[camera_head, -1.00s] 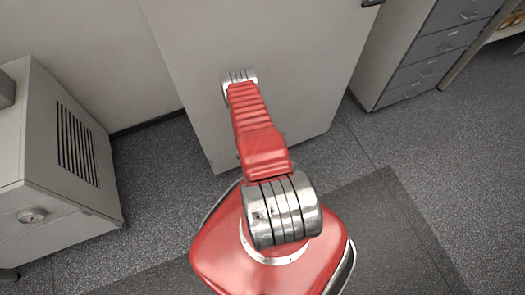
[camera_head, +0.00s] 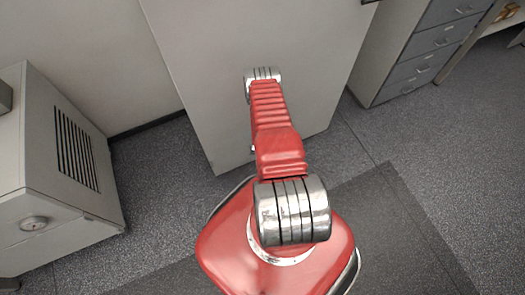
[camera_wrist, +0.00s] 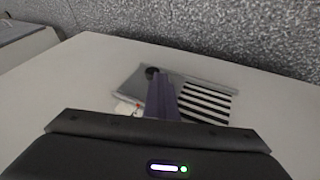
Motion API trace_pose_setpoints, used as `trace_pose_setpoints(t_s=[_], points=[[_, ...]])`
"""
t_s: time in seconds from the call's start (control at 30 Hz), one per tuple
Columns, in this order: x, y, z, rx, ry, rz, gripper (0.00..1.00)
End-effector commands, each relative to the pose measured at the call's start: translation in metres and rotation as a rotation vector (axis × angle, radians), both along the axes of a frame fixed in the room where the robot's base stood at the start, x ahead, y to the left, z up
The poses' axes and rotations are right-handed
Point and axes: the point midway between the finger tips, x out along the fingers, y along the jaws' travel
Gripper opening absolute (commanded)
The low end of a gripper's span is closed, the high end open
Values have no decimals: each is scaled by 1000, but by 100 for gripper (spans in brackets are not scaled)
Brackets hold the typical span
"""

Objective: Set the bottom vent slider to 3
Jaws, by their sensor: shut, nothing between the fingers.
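In the wrist view, a grey metal plate (camera_wrist: 212,84) is set on a pale cabinet face (camera_wrist: 75,85). Black and white slats (camera_wrist: 206,103) show on it. A round dark knob (camera_wrist: 151,73) sits near its left end, and I take this to be the vent slider. My gripper (camera_wrist: 158,82) is shut and empty, its purple-grey fingers pointing at the plate just by the knob. I cannot tell whether they touch it. Scale numbers are not readable. In the head view, my gripper and the vent are hidden or out of frame.
A pale cabinet (camera_head: 205,60) stands in front of my arm. A grey unit (camera_head: 60,170) with a louvred side stands at left. A drawer cabinet (camera_head: 420,50) stands at right. The floor (camera_head: 440,150) at right is clear.

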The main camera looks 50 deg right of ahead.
Motion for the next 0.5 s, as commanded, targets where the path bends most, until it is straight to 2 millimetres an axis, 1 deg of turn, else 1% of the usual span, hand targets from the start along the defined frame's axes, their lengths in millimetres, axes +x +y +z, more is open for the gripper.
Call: trace_pose_setpoints(t_s=[0.03,0.27,0.37,0.5], points=[[-1,-5,0,-7,-5,-10,0],[0,-6,1,-10,-7,-13,0],[1,-2,2,-10,-6,-12,0],[5,12,5,-8,-5,-7,0]])
